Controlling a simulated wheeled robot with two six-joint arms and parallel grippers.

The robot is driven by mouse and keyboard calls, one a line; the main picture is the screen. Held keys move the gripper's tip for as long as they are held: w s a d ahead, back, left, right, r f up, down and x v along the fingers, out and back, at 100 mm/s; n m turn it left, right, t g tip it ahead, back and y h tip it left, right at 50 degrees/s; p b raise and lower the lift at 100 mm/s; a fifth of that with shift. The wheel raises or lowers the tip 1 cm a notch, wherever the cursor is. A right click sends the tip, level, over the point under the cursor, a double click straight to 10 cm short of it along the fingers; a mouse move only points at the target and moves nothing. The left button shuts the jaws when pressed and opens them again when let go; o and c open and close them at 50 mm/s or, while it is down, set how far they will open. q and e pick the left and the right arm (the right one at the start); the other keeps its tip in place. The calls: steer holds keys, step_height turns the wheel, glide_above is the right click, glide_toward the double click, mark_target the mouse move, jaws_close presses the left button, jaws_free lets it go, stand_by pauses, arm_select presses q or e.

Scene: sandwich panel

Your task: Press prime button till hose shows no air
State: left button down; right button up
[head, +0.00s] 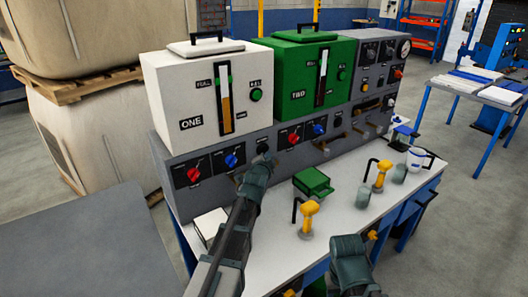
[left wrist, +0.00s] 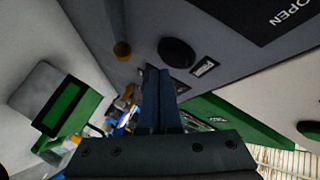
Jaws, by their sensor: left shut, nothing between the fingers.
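The grey panel (head: 215,172) carries a white tank marked ONE (head: 182,100) and a green tank marked TWO (head: 297,82). My left gripper (head: 268,160) is shut and empty, close in front of the panel below the tanks. In the left wrist view its closed fingers (left wrist: 160,88) point at the panel, beside a round black button (left wrist: 177,53). A small label (left wrist: 205,67) sits beside that button; its text is too small to read. I cannot tell whether the fingers touch the button.
Red (head: 193,174) and blue (head: 231,161) knobs line the panel. On the white bench (head: 262,258) stand a green box (head: 313,182), a yellow-handled pump (head: 308,216), another yellow-handled pump (head: 382,173) and a white mug (head: 417,159). Wrapped pallets stand at the left.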

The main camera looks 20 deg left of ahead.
arm_select(q)
steer(key=shift+w+a, duration=0.3)
steer(key=shift+a, duration=0.05)
steer(key=shift+w+a, duration=0.25)
steer(key=shift+a, duration=0.1)
stand_by(0.9)
steer(key=shift+s+d, duration=0.55)
steer(key=shift+d, duration=0.1)
stand_by(0.3)
steer(key=shift+s+d, duration=0.75)
steer(key=shift+d, duration=0.25)
steer(key=shift+s+d, duration=0.75)
steer(key=shift+d, duration=0.25)
stand_by(1.4)
